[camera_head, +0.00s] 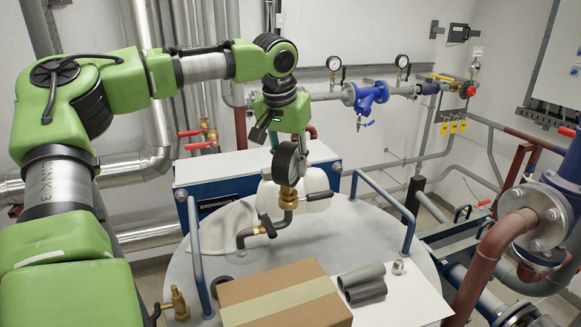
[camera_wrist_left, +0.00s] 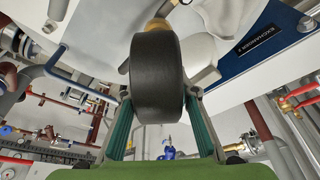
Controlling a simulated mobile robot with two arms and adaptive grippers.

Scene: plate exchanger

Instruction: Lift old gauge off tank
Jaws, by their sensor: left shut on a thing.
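The old gauge (camera_head: 286,161), a dark round body with a pale dial, stands upright above the brass fitting (camera_head: 287,197) on the bent pipe over the tank (camera_head: 186,270). It appears to meet the fitting; I cannot tell whether it is still joined. My left gripper (camera_head: 288,146) comes down from above and is shut on the gauge. In the left wrist view the gauge's black casing (camera_wrist_left: 157,80) sits between the two teal-padded fingers (camera_wrist_left: 158,100), with brass just beyond it. My right gripper is not in view.
On the tank lie a taped cardboard box (camera_head: 285,297), grey pipe pieces (camera_head: 362,283), a small metal fitting (camera_head: 398,267) and a cloth (camera_head: 222,236). A white container (camera_head: 316,183) stands behind the bent pipe. Blue handrails (camera_head: 195,255) flank the tank top. Wall pipes run behind.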

